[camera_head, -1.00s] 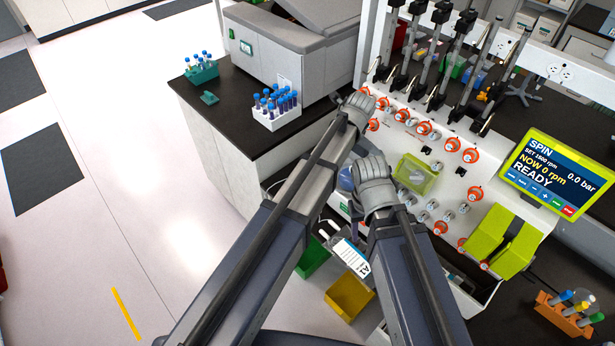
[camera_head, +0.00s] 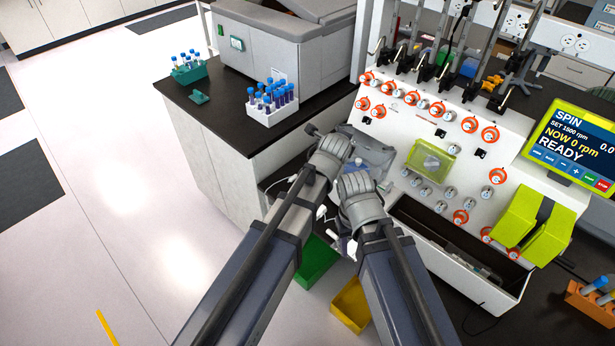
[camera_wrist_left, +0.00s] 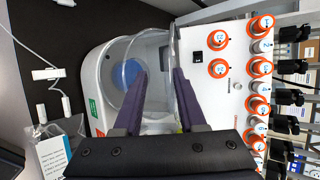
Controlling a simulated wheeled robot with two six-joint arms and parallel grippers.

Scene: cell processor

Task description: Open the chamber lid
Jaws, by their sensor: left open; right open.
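The chamber is a white housing beside the valve panel. In the head view my arms mostly cover the chamber; a bit of blue shows between the wrists. My left gripper (camera_wrist_left: 161,73) is open and empty, its two dark fingers over the lid's right side beside the panel. I cannot tell whether they touch it.
The valve panel (camera_head: 402,105) with orange valves is close to the left gripper. A tube rack (camera_head: 270,112) stands on the black counter. Green (camera_head: 316,262) and yellow (camera_head: 350,305) bins lie below the arms. A labelled bag (camera_wrist_left: 54,157) lies at lower left in the wrist view.

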